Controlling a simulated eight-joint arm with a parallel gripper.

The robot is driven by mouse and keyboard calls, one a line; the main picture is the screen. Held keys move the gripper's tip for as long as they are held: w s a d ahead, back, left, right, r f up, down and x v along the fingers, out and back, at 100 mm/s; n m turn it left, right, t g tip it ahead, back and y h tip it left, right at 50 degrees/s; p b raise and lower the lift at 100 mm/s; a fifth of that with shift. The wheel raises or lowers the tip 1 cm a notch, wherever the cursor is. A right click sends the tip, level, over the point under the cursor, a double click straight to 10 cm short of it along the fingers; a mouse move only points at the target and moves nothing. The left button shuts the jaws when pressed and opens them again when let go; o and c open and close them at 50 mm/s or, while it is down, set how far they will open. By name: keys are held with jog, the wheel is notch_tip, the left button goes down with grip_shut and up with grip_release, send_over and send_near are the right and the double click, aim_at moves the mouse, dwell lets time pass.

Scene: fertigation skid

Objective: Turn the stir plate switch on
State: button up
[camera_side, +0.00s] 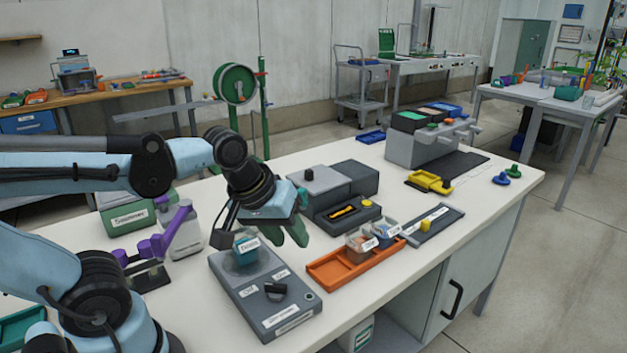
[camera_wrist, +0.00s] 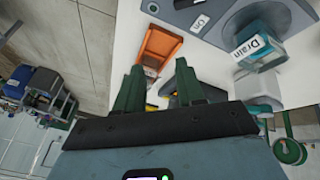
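The grey stir plate (camera_side: 249,312) lies on the near part of the white bench. A black switch knob (camera_side: 275,291) is on its top, between small white labels too small to read surely. A teal-topped container labelled "Drain" (camera_wrist: 262,50) stands on the plate's round top; it also shows in the side view (camera_side: 246,257). My gripper (camera_side: 292,229) hangs above the plate's far right edge, apart from the knob. In the wrist view, my gripper's green fingers (camera_wrist: 158,84) are spread with nothing held between them. The plate (camera_wrist: 190,12) is partly cut off there.
An orange tray (camera_side: 338,279) and small labelled bins (camera_side: 372,240) lie right of the plate. A grey device (camera_side: 345,212) stands behind. A purple-handled fixture (camera_side: 165,240) and a white jug (camera_side: 190,238) are to the left. The bench's front right is clear.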

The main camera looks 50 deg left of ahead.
aim_at(275, 284)
jog(key=shift+s+a+f+n+g, duration=0.3)
jog(key=shift+f+n+g, duration=0.95)
jog(key=shift+n, duration=2.1)
jog(key=shift+s+a+f+n+g, duration=0.1)
jog(key=shift+s+f+n+g, duration=0.4)
jog(key=shift+f+n, duration=2.2)
jog(key=shift+s+a+f+n+g, duration=0.25)
jog(key=shift+f+n+g, duration=0.7)
jog(key=shift+n, duration=3.1)
jog(key=shift+s+d, duration=0.1)
grip_shut()
